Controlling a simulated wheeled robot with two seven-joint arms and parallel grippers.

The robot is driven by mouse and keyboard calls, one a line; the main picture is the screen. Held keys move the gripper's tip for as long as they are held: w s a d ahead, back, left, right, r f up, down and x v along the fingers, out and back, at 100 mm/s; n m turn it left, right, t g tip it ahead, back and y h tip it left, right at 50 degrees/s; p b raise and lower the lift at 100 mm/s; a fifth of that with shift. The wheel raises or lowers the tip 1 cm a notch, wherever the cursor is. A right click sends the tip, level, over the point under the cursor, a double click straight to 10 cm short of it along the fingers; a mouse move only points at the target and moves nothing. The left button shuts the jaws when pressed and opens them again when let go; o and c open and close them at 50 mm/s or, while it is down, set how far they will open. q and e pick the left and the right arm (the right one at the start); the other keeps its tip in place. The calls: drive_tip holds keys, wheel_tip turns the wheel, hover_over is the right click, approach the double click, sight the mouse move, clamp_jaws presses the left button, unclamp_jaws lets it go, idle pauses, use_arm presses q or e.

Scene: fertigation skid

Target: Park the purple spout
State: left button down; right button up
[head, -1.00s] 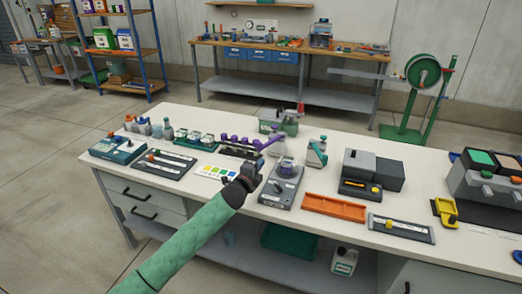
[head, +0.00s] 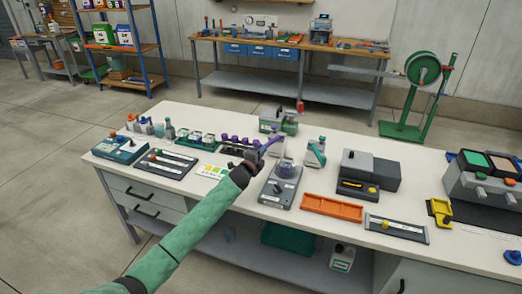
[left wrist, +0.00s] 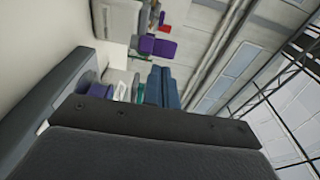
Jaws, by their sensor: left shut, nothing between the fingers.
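The purple spout (head: 271,143) shows in the head view as a slim slanted bar, at the right end of a row of purple knobs (head: 232,139) on the bench. My left gripper (head: 257,157) is shut and empty, right at the spout's lower end. I cannot tell whether it touches the spout, and the gripper hides part of that area. In the left wrist view a dark gripper body fills the lower part, and a purple block (left wrist: 157,47) shows beyond it. My right gripper is not in view.
A white bottle (head: 277,148) stands behind the spout, and a teal-topped bottle (head: 316,153) is further right. An orange tray (head: 332,207) lies at the front of the bench.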

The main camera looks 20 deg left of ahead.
use_arm(q)
drive_tip(key=shift+a, duration=0.2)
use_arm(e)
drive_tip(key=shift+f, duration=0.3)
use_arm(q)
drive_tip(key=shift+w+a, duration=0.1)
drive_tip(key=a, duration=0.1)
drive_tip(key=w+a+b, duration=0.1)
drive_tip(key=a, duration=0.2)
drive_tip(key=shift+w+a+r, duration=0.25)
drive_tip(key=shift+w, duration=0.1)
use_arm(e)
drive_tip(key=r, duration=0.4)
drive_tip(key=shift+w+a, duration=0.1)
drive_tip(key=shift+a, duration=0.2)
